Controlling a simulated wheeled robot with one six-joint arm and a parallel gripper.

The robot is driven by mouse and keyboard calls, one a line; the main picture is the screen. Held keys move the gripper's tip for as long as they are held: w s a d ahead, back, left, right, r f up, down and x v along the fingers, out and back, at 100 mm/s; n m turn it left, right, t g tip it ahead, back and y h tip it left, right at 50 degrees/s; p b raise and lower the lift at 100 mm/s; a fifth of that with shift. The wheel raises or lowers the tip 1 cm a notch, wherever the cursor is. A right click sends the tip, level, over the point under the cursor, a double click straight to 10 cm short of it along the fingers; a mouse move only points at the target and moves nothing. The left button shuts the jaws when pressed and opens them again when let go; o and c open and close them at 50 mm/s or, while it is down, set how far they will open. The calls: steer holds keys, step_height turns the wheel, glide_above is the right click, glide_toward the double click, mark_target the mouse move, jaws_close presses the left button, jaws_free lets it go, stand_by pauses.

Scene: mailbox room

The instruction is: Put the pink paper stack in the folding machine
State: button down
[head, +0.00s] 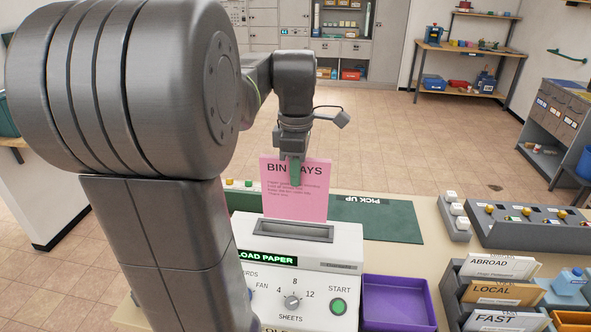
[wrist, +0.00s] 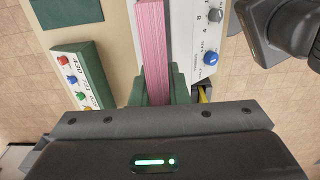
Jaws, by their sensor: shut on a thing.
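The pink paper stack (head: 300,203), printed "BIN DAYS", stands upright at the folding machine, its lower edge close to the dark slot in the machine's top. I cannot tell whether that edge is inside the slot. My gripper (head: 296,172) is shut on the stack's top edge. In the wrist view the pink stack (wrist: 154,45) runs edge-on between the green fingers (wrist: 162,88). The white folding machine (head: 345,262) has a green "LOAD PAPER" display, a sheets dial (head: 292,302) and a green START button (head: 338,306). My arm covers its left part.
A green "PICK UP" mat (head: 395,222) lies behind the machine. An empty purple tray (head: 398,305) sits to its right. Farther right are a sorter labelled ABROAD, LOCAL and FAST (head: 490,292) and a grey panel with knobs (head: 520,228). Open tiled floor lies beyond.

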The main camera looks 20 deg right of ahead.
mark_target(295, 199)
steer(key=f+b, duration=0.2)
steer(key=w+f+b, duration=0.1)
steer(key=b, duration=0.1)
steer(key=shift+f, duration=0.65)
stand_by(0.6)
steer(key=shift+f+b, duration=0.8)
steer(key=shift+f, duration=1.2)
